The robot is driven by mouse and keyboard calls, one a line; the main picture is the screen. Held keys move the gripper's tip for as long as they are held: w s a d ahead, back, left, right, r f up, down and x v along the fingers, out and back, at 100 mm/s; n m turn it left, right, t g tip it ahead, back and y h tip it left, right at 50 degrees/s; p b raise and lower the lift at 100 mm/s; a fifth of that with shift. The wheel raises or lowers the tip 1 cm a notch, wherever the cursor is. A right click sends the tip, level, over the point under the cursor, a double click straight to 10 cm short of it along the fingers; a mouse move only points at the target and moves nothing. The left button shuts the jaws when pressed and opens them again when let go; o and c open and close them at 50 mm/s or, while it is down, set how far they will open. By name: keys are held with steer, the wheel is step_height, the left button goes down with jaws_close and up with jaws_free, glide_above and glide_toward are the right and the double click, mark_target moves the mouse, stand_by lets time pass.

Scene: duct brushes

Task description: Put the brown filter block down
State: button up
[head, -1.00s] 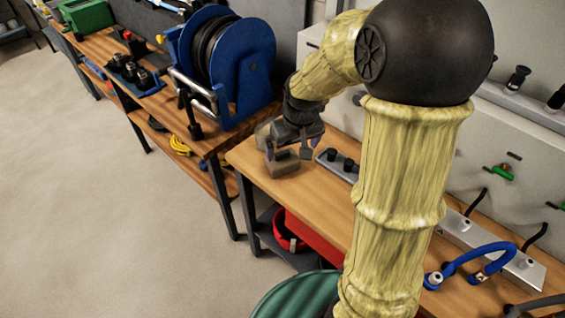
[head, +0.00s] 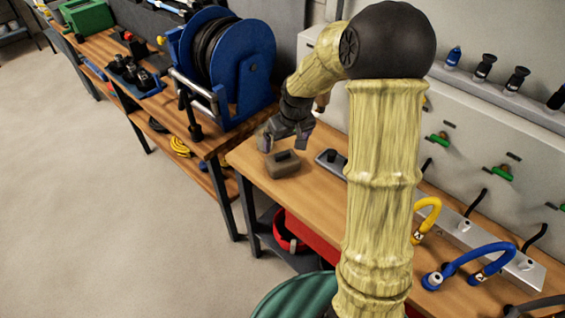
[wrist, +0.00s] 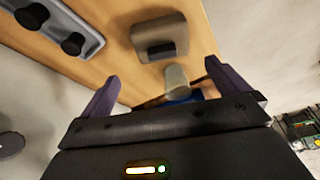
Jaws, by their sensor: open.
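The brown filter block (head: 284,164) rests on the wooden bench top, near its left end. It has a darker raised bar or slot on its top. In the wrist view the block (wrist: 160,38) lies beyond the fingertips, apart from them. My gripper (head: 287,142) is open and empty, just above and behind the block in the head view. In the wrist view both fingers of my gripper (wrist: 163,80) stand wide apart with nothing held between them.
A grey rail with black knobs (head: 331,160) lies right of the block; it also shows in the wrist view (wrist: 60,25). A blue hose reel (head: 225,65) stands on the neighbouring bench. Yellow (head: 428,212) and blue (head: 470,255) hoses lie farther right. Bare wood lies before the block.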

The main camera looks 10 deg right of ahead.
mark_target(282, 159)
steer(key=x, duration=0.6)
steer(key=shift+w+f, duration=0.1)
steer(key=shift+f, duration=0.2)
steer(key=shift+p+x, duration=0.7)
steer(key=shift+x, duration=1.9)
steer(key=shift+a, duration=0.15)
steer(key=c, duration=0.8)
steer(key=shift+r, duration=0.1)
